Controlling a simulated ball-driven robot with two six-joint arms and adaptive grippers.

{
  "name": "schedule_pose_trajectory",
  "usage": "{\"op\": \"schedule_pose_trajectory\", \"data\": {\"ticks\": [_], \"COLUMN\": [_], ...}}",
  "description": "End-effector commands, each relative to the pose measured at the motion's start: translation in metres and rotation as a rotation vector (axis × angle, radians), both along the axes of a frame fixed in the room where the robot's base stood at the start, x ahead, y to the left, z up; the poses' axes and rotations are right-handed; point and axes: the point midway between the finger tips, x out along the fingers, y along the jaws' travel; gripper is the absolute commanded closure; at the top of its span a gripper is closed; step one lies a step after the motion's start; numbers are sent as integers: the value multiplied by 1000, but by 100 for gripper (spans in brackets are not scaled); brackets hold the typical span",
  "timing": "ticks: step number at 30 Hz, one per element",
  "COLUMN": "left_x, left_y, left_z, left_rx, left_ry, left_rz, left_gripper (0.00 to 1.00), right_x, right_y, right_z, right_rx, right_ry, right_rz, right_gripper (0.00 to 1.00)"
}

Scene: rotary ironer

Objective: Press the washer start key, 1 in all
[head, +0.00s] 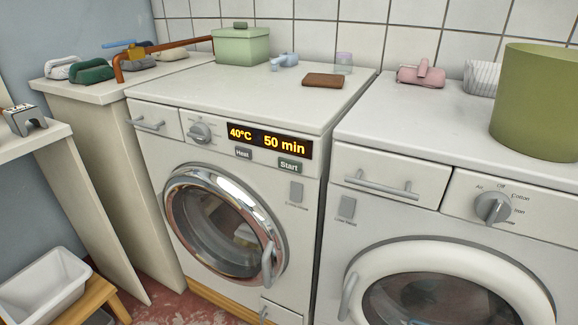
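The washer (145,158) stands in the middle of the head view, with its round chrome-rimmed door (168,190) closed. Its dark display (270,140) reads 40°C and 50 min in lit digits. The start key (289,166) is a small dark grey-green rectangle labelled Start, just under the display's right part. A similar key labelled Heat (243,153) lies to its left. A round knob (200,131) is left of the display. Neither of my grippers is in view, and nothing covers the start key.
A second machine (380,160) with a knob (493,207) stands at right, bearing a green cylinder (535,100). A green lidded box (240,47) and brown block (323,80) lie on the washer top. A white basin (45,285) is lower left. Space before the washer front looks clear.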

Motion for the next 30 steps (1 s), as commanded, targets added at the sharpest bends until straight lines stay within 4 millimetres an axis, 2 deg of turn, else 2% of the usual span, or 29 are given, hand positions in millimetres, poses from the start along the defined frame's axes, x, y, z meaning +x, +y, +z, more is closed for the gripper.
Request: {"op": "schedule_pose_trajectory", "data": {"ticks": [1,6,30], "left_x": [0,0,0], "left_y": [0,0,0], "left_z": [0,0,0], "left_rx": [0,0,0], "left_ry": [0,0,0], "left_rz": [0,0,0], "left_gripper": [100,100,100], "right_x": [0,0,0], "right_y": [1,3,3], "right_z": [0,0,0], "right_rx": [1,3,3], "right_ry": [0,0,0], "right_rz": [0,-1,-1], "right_gripper": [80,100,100]}}
